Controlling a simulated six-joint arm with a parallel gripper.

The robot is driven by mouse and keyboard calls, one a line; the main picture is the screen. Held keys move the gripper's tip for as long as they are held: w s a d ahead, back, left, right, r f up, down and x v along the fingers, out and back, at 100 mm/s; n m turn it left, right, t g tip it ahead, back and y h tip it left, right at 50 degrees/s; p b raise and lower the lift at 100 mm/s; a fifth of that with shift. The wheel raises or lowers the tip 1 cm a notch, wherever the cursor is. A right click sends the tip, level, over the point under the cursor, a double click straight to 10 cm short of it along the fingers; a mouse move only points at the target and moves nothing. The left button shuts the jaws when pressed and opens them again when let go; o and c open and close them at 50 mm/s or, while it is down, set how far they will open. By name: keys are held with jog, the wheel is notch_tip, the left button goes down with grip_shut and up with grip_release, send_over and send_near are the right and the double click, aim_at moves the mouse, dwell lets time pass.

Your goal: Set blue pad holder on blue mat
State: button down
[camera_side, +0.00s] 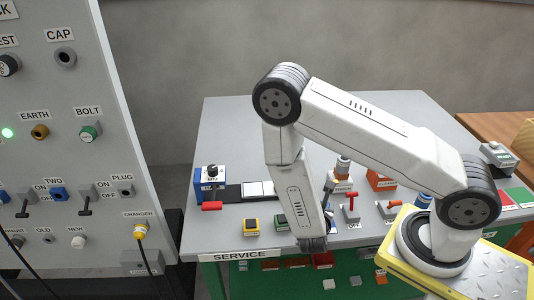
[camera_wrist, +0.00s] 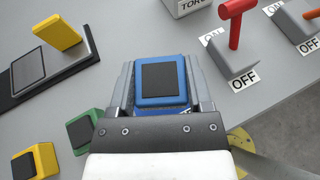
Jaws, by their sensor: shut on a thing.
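The blue pad holder (camera_wrist: 162,80), a blue square block with a dark grey pad on top, sits between the two fingers of my gripper (camera_wrist: 163,90) in the wrist view. My gripper is shut on it. In the side view my gripper (camera_side: 313,243) is low at the front edge of the table and hides the holder. I cannot tell whether the holder touches the table. I cannot clearly make out the blue mat in either view.
A green pad holder (camera_wrist: 83,131) and a yellow one (camera_wrist: 36,162) stand left of my gripper. Red-handled switches (camera_wrist: 235,50) stand to the right. A black strip with a grey plate (camera_wrist: 28,72) lies to the left. A switch panel (camera_side: 60,100) rises at the left.

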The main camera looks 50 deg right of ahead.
jog(key=shift+f, duration=0.3)
jog(key=shift+f, duration=1.7)
jog(key=shift+f, duration=0.1)
grip_release()
jog(key=shift+a, duration=0.1)
jog(key=v, duration=1.2)
